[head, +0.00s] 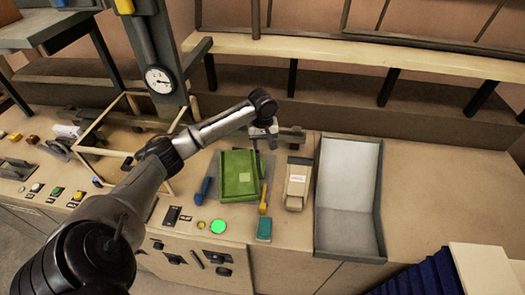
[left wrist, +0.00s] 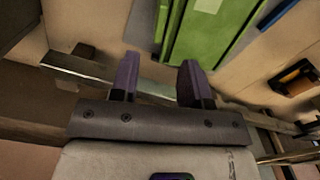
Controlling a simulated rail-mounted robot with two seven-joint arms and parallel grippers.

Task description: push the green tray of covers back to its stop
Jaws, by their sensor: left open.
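The green tray of covers (head: 240,175) lies on the bench in the middle of the head view, over a dark grey plate. Its green top also shows at the upper edge of the left wrist view (left wrist: 205,35). My left gripper (head: 265,133) is just behind the tray's far edge, pointing down. In the left wrist view its two fingers (left wrist: 159,62) are apart with nothing held between them, and the green surface lies beyond their tips. I cannot tell whether they touch the tray. A metal bar (head: 292,136) lies behind the tray, partly hidden by the gripper. My right gripper is not in view.
A blue-handled tool (head: 205,188) lies left of the tray and a yellow-handled one (head: 263,200) right of it. A beige box (head: 297,184) and a large grey open tray (head: 349,185) stand further right. A lit green button (head: 218,226) is in front.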

